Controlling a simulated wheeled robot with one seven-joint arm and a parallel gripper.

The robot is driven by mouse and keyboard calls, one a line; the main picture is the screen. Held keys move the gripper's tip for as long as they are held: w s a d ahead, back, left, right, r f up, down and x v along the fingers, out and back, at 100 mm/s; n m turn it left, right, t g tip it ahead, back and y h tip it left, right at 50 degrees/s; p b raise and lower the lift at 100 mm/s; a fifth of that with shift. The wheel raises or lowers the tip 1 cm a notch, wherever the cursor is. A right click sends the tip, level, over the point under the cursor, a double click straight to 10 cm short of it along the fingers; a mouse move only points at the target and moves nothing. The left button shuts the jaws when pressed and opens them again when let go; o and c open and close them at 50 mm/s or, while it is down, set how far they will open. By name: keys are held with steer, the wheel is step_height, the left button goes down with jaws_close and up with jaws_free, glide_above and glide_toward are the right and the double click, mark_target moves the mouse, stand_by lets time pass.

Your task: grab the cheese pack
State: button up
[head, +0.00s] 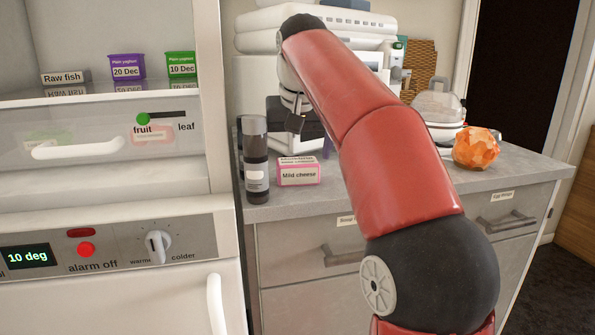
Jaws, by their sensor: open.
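The cheese pack (299,176) is a small pink and white box labelled "Mild cheese". It stands upright near the front left of the grey counter (385,190). My gripper (297,122) shows small and dark at the end of my red arm, above and behind the pack in the picture. It is open and apart from the pack. My arm and dark parts around it partly hide its fingers.
A dark bottle with a grey cap (256,160) stands just left of the pack. An orange faceted object (476,148) and a white appliance (438,105) stand to the right. The fridge (120,240) with its shelf borders the counter on the left.

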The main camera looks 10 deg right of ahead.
mark_target(297, 160)
steer(key=x, duration=0.2)
steer(key=b+x, duration=0.1)
steer(key=x, duration=0.1)
steer(key=shift+d+f, duration=0.1)
steer(key=shift+d, duration=0.15)
steer(key=c, duration=1.1)
steer(key=shift+s, duration=0.1)
